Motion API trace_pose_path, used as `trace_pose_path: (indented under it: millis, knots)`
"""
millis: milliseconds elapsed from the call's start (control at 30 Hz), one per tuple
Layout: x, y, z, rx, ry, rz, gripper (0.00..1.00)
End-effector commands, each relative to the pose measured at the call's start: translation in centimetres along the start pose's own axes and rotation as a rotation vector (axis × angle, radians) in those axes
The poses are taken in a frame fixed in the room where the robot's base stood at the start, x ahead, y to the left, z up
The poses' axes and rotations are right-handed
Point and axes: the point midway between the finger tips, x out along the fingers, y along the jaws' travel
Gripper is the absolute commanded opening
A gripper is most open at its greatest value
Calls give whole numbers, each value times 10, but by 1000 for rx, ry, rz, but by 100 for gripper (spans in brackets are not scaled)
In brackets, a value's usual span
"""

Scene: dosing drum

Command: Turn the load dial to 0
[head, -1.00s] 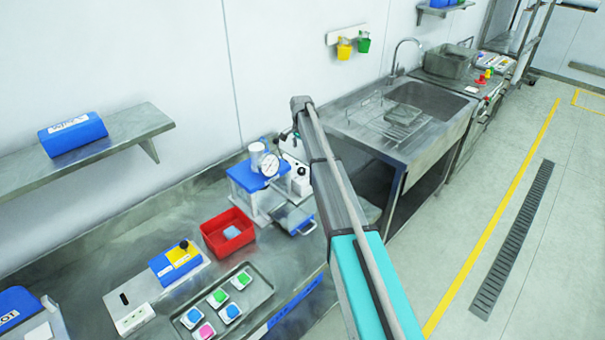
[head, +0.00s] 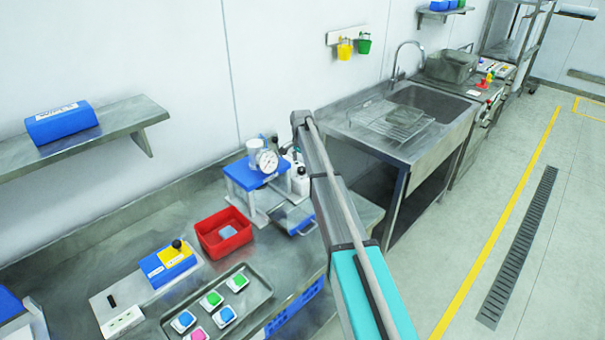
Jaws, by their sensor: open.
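A white round gauge with a needle (head: 267,161) sits on a blue-topped press-like device (head: 250,176) at the back of the steel bench. A blue and yellow box with a black knob (head: 177,244) stands further left on a light plate. No marking legible here tells which part is the load dial, and I cannot read a setting. My arm reaches up from the bottom right, and its far end is just right of the gauge device. My gripper cannot be made out; the arm hides that area.
On the bench are a red bin (head: 206,240) and a tray (head: 262,290) with several coloured pieces. A blue-handled pan (head: 290,217) lies in front of the gauge device. A steel sink (head: 425,98) is to the right. A shelf (head: 120,125) juts from the left wall. Floor at right is clear.

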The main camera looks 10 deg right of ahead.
Motion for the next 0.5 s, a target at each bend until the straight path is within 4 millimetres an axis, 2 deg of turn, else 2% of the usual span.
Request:
trace_pose_path:
  millis: [33,200,500]
  knots:
    - [8,0,0,0,0,0,87]
    - [20,0,0,0,0,0,87]
    - [30,0,0,0,0,0,87]
